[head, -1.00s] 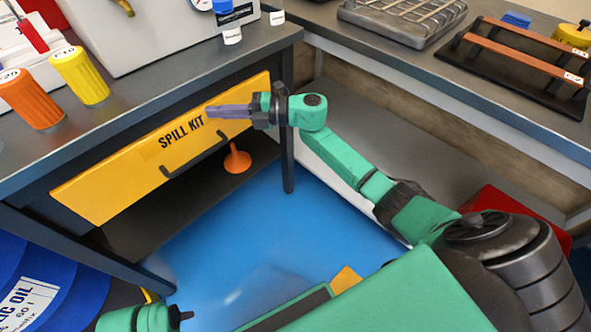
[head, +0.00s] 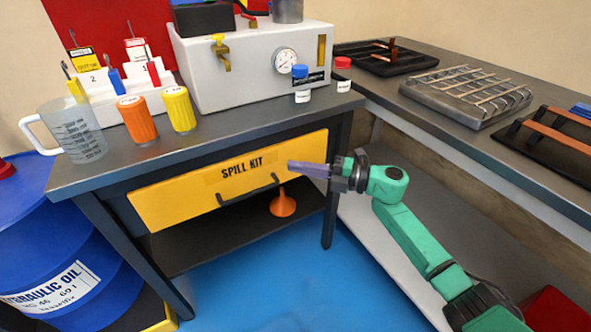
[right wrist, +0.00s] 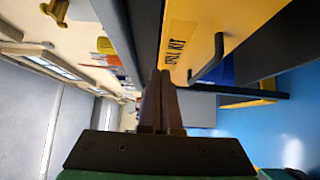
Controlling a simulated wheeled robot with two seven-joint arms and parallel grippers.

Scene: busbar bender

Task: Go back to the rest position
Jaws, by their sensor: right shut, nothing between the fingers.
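My right gripper (head: 308,169) is shut and empty, in front of the right end of the yellow spill kit drawer (head: 175,203). Its arm comes in from the lower right of the head view. In the right wrist view the closed fingers (right wrist: 160,85) point ahead, with the drawer front (right wrist: 188,45) and its dark handle (right wrist: 208,62) to their right. In the head view the dark drawer handle (head: 247,190) is to the left of the fingers, apart from them. My left gripper is not in view.
A workbench (head: 235,124) carries a jug (head: 75,130), orange and yellow bottles, and a grey machine (head: 247,62). A second bench (head: 450,135) runs along the right. A blue oil drum (head: 55,240) stands at left, and an orange funnel (head: 283,205) is under the drawer. Blue floor (head: 270,280) is open.

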